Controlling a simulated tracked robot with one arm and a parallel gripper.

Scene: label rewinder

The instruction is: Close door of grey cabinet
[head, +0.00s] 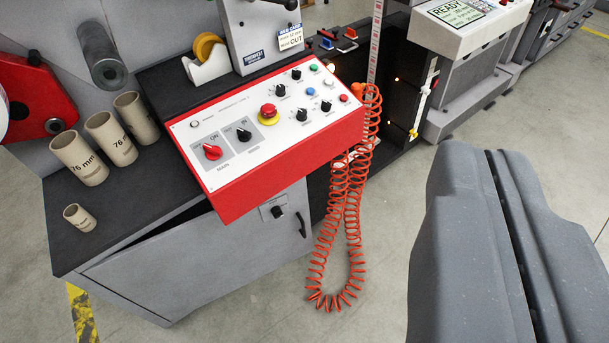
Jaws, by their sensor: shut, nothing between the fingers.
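The grey cabinet (110,283) stands at the lower left under a black top. Its grey door (200,265) is ajar: a dark gap shows along its top edge, and its right side stands out from the cabinet. A black handle (301,224) and a black knob on a small plate (277,212) are near the door's right edge. The red-edged control panel hides part of the door's top. My gripper (491,153) is large and grey at the lower right. Its two fingers are together with a thin dark seam between them. It is empty and well apart from the door.
An orange coiled hose (330,250) hangs just right of the door handle, between it and my gripper. The red and white control panel (265,125) juts out above the door. Several cardboard tubes (110,138) stand on the black top. Grey floor (390,230) is clear before the cabinet.

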